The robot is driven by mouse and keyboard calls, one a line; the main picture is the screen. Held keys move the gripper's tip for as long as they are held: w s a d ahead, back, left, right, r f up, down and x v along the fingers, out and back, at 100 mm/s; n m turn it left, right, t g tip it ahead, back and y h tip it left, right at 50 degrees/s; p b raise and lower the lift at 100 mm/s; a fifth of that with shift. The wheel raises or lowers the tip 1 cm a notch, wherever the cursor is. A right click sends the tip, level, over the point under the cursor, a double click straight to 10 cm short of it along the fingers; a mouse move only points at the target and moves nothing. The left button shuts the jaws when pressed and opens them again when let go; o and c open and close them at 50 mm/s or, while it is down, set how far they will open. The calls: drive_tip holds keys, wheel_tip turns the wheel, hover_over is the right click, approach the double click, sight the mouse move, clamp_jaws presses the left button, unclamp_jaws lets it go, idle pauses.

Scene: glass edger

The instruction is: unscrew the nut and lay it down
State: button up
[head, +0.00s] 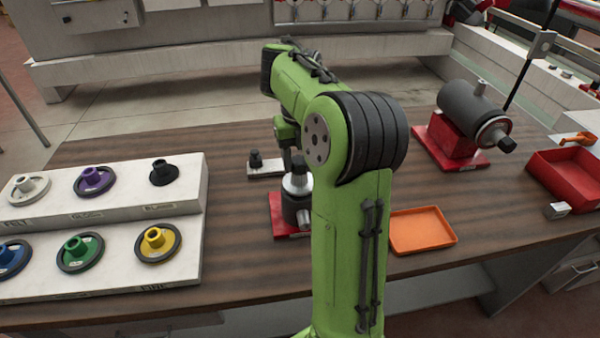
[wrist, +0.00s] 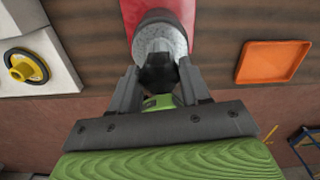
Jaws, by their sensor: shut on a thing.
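The black nut (wrist: 158,74) is between the fingertips of my gripper (wrist: 158,70) in the wrist view. It sits against the grey end of the upright spindle unit (wrist: 160,40); I cannot tell how far it is threaded on. In the head view the spindle unit (head: 294,203) stands on a red base (head: 278,222), with its top close beside my arm. My arm link hides part of it and most of my gripper there. The orange tray (head: 421,231) lies flat and empty to the right; it also shows in the wrist view (wrist: 272,62).
A white stepped rack (head: 110,212) with several coloured wheels, including a yellow one (head: 156,240), stands at the left. A small plate with a black knob (head: 255,158) lies behind the spindle. A dark motor (head: 470,110) and a red bin (head: 560,190) stand at the right.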

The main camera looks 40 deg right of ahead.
drive_tip(key=n, duration=1)
drive_tip(key=shift+r+p, duration=0.15)
drive_tip(key=shift+p, duration=0.25)
drive_tip(key=n+p, duration=0.2)
drive_tip(key=n, duration=0.5)
drive_tip(key=shift+r+n, duration=0.1)
drive_tip(key=shift+n, duration=0.2)
drive_tip(key=shift+n+p, duration=0.5)
drive_tip(key=shift+n, duration=1.5)
drive_tip(key=o, duration=1)
drive_tip(key=shift+f, duration=0.2)
